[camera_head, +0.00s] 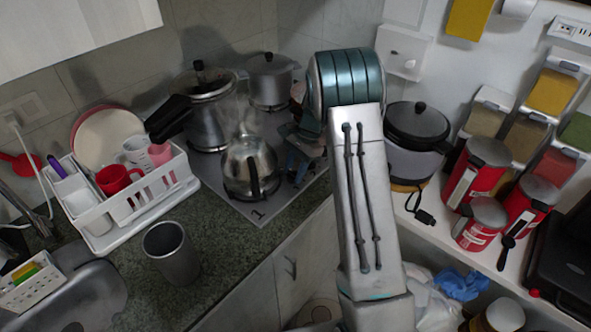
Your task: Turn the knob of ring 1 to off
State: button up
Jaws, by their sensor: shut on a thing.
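The grey cooktop (263,211) lies on the dark counter, with a mark like a "1" near its front corner. A steel kettle (250,168) stands on it just behind that mark. My gripper (297,181) is low over the cooktop's right side, right of the kettle. It is shut on what seems to be a knob at the cooktop's edge. The fingers and my arm hide the knob, so its setting and ring number cannot be read.
A white dish rack (150,203) and a grey cup (171,252) are to the left. A rice cooker (416,140) and red canisters (475,172) stand on the right shelf.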

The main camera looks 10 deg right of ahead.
jog(key=shift+w+r+n, duration=0.15)
jog(key=shift+w+n, duration=0.05)
jog(key=shift+n, duration=0.1)
jog(key=o, duration=1)
jog(key=shift+s, duration=0.1)
jog(key=p+v, duration=0.5)
jog(key=v, duration=0.3)
